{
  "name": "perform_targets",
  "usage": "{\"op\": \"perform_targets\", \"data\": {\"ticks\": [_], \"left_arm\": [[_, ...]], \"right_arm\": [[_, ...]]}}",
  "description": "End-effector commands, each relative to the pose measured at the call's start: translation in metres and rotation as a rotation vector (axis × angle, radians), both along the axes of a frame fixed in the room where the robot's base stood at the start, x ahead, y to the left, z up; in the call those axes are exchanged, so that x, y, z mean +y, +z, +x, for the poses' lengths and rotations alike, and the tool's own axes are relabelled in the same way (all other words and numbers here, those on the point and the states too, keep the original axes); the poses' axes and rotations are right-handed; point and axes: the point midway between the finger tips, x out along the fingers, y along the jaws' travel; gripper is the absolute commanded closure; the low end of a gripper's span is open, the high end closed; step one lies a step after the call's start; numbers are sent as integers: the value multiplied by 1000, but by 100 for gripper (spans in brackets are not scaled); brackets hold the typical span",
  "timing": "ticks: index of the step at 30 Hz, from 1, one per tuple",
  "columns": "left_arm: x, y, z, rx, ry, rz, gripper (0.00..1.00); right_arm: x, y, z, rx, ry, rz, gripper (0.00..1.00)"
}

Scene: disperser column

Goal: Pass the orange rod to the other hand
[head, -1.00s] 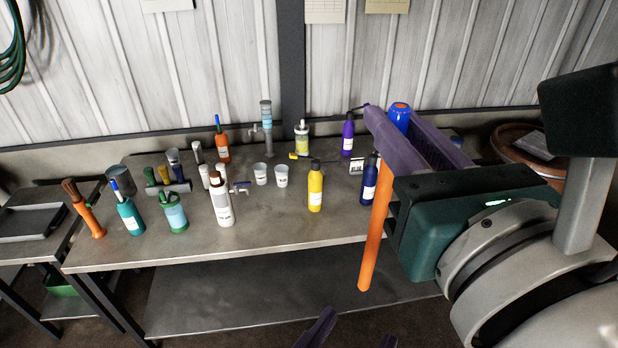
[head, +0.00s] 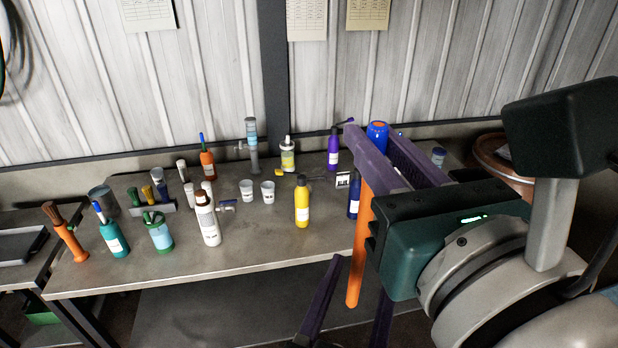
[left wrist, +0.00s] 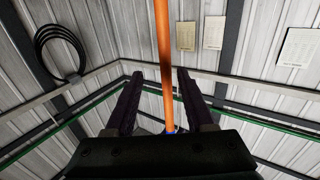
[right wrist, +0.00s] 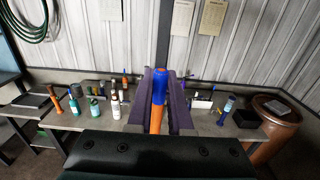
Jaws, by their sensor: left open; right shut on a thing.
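The orange rod (head: 357,262) stands nearly upright in front of the bench, with a blue upper end (head: 377,130). My right gripper (head: 380,142) is shut on its upper part, and the right wrist view shows the rod (right wrist: 156,120) between the purple fingers. My left gripper (head: 352,290) is open at the rod's lower end, its fingers pointing up. In the left wrist view the rod (left wrist: 163,50) appears between the open fingers, with a clear gap to the left finger and a smaller one to the right. Whether a finger touches it, I cannot tell.
The grey workbench (head: 270,240) behind holds several bottles, including a yellow one (head: 302,205) and a white one (head: 207,222), plus two white cups (head: 257,191). A brown barrel (head: 490,155) stands at the right. The rod is in free space before the bench's front edge.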

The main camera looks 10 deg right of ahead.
Motion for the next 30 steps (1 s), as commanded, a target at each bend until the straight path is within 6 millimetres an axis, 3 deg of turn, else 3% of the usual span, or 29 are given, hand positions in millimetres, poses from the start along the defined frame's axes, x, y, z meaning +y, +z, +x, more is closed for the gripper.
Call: {"op": "perform_targets", "data": {"ticks": [9,22,30], "left_arm": [[-15,-1,22,2,0,-2,46],[-17,0,26,1,0,-2,46],[-17,0,25,1,0,-1,76]], "right_arm": [[0,0,0,0,0,0,100],[0,0,0,0,0,0,100],[0,0,0,0,0,0,100]]}}
